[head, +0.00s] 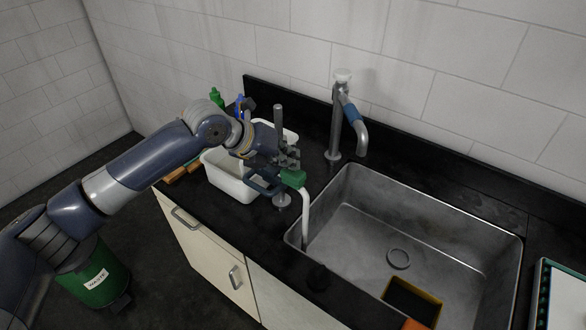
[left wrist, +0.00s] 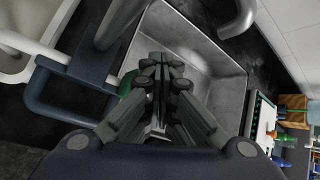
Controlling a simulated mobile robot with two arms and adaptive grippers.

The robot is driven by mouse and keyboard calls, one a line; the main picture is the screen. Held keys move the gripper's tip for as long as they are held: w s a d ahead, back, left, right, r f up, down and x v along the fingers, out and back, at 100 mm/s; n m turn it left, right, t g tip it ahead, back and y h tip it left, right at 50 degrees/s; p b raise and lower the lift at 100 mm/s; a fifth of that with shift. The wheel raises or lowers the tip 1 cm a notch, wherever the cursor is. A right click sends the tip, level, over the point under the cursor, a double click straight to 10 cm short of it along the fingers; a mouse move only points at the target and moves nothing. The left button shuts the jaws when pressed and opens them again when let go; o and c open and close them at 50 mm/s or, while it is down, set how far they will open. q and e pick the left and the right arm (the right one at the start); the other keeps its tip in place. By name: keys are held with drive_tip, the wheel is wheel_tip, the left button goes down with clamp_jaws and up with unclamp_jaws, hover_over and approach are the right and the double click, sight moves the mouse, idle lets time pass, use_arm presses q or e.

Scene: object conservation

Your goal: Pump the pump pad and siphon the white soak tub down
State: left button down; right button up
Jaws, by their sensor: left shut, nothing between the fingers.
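The white soak tub (head: 228,182) stands on the black counter left of the sink, partly hidden by my left arm. It also shows at the upper left of the left wrist view (left wrist: 14,66). A green pad (head: 293,178), apparently the pump pad, sits at the sink's left edge above a white spout (head: 305,215) that bends down into the sink. My left gripper (head: 291,158) is shut and empty, with its fingers close over the pad. In the left wrist view the fingers (left wrist: 161,64) partly cover the green pad (left wrist: 127,84); contact cannot be told. My right gripper is out of view.
A steel sink (head: 350,230) holds a ring and a yellow-edged dark item (head: 412,300). A faucet (head: 335,125) stands behind it. A dark blue tube frame (left wrist: 68,68) lies beside the tub. A green waste bin (head: 98,278) is on the floor.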

use_arm(q)
drive_tip(key=shift+s+f, duration=0.1)
drive_tip(key=shift+f, duration=0.65)
idle(0.3)
drive_tip(key=shift+r, duration=0.1)
drive_tip(key=shift+r+p, duration=0.9)
drive_tip(key=shift+r, duration=0.55)
wheel_tip(320, 180, up, 5)
drive_tip(key=p, duration=0.4)
drive_tip(key=shift+r, duration=0.1)
idle(0.3)
